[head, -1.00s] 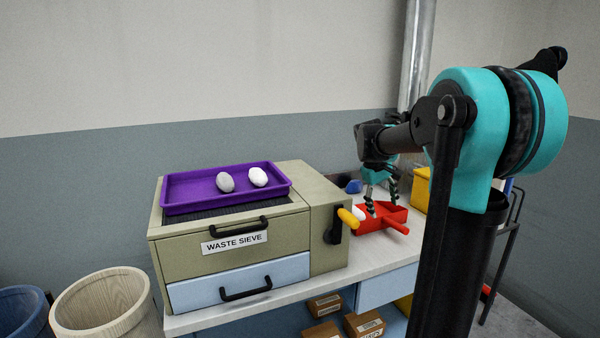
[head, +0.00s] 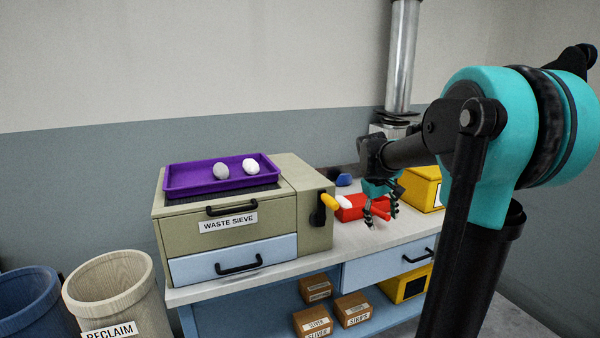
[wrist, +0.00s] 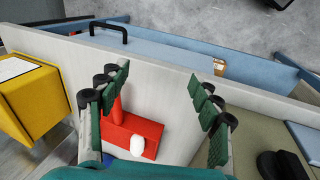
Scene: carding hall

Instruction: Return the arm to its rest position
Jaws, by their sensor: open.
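My arm reaches in from the right of the head view, bent at the elbow.
The waste sieve (head: 232,236) stands left, with a crank handle and a purple tray (head: 215,187) holding two pale lumps. A yellow box (head: 424,187), a blue item (head: 343,180) and a metal pipe (head: 402,60) are at the back. Bins (head: 110,285) stand left.

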